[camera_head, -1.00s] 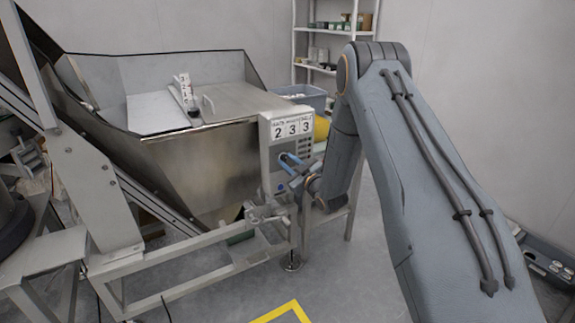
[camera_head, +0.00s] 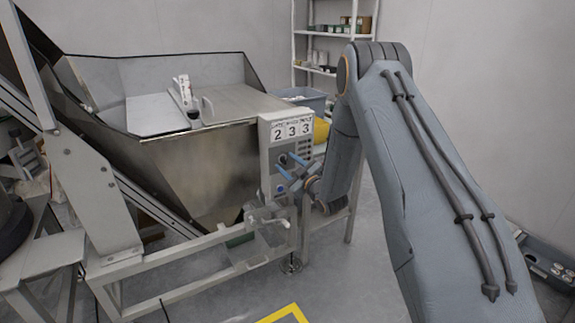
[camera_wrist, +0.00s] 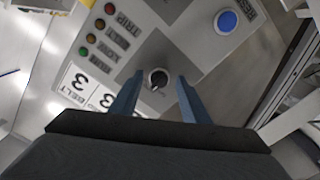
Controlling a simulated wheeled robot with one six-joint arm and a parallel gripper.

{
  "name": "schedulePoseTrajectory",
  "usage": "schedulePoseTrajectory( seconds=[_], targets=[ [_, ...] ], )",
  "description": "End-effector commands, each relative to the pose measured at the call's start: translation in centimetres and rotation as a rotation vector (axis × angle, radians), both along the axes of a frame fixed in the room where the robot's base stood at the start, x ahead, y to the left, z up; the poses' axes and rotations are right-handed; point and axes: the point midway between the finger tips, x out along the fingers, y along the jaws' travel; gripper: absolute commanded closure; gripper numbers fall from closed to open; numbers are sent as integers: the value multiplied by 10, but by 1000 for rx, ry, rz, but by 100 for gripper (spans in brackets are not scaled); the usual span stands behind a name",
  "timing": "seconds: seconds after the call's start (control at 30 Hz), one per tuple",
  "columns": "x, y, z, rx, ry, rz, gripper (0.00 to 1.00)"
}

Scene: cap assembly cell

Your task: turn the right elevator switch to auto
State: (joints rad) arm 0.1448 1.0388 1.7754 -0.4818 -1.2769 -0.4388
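The control panel (camera_head: 268,165) with the number plate 233 stands at the front right corner of the steel hopper. Its dark round switch knob (camera_wrist: 158,78) sits on a grey plate and shows upside down in the wrist view; its pointer setting is too small to read. My gripper (camera_head: 287,166) is open in front of the panel. In the wrist view, its two blue fingers (camera_wrist: 157,92) stand apart, with the knob between and just beyond their tips. I see no clear contact with the knob.
A blue button (camera_wrist: 227,21) and several small indicator lights (camera_wrist: 91,38) are on the same panel. A steel hopper (camera_head: 200,170) stands left of the panel, and a metal frame with a crank (camera_head: 268,222) lies below. Open floor (camera_head: 350,280) is in front.

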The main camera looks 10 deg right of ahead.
Motion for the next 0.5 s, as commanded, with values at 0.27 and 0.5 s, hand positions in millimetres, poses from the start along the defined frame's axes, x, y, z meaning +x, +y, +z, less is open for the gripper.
schedulePoseTrajectory(
  seconds=[0.27, 0.5],
  targets=[
    [-1, -1, 0, 0, -1, -1, 58],
    [-27, -10, 0, 1, 0, -2, 58]
  ],
)
